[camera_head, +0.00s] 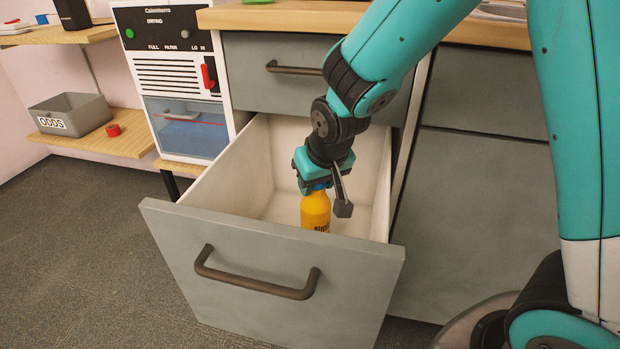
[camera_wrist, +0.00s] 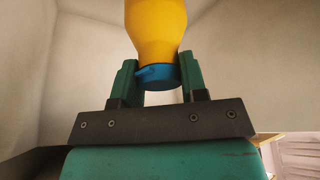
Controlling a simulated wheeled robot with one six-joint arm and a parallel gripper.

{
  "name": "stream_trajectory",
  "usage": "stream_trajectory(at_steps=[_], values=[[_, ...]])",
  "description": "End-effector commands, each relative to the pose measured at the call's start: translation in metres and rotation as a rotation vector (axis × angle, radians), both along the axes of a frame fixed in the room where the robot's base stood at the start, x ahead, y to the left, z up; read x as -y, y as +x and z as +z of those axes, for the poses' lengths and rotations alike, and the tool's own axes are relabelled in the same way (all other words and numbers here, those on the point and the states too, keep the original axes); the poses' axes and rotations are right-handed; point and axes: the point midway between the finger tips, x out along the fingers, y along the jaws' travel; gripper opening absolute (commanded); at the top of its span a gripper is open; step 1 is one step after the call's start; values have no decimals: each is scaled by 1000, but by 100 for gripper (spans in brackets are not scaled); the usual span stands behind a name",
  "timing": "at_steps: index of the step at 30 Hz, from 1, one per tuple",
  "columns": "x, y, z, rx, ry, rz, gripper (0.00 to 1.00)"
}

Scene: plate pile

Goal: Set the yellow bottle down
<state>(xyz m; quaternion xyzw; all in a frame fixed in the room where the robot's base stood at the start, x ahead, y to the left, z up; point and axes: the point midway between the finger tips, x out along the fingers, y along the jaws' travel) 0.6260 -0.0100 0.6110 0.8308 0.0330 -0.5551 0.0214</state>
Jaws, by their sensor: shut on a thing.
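The yellow bottle (camera_head: 315,210) is upright inside the open lower drawer, with dark lettering on its side. Its lower part is hidden behind the drawer front, so I cannot tell whether it touches the drawer floor. My gripper (camera_head: 318,186) points down from above and is shut on the bottle's top. In the wrist view my gripper (camera_wrist: 158,78) has a finger on each side of the blue cap (camera_wrist: 157,75), and the yellow body (camera_wrist: 155,25) extends beyond it.
The open drawer (camera_head: 270,275) has a grey front, a brown handle and pale inner walls close around my gripper. A closed drawer (camera_head: 265,75) is above it. A drying machine (camera_head: 180,130) stands to the left. A grey ODDS bin (camera_head: 85,115) and red roll (camera_head: 113,130) are on a wooden shelf.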

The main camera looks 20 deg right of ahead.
Motion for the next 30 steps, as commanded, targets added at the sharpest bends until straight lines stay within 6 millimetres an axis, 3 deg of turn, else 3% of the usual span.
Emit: stream_trajectory(at_steps=[10,15,30], values=[[-2,31,0,4,0,0,0],[-2,30,-10,3,0,0,0],[-2,30,-15,2,0,0,0]])
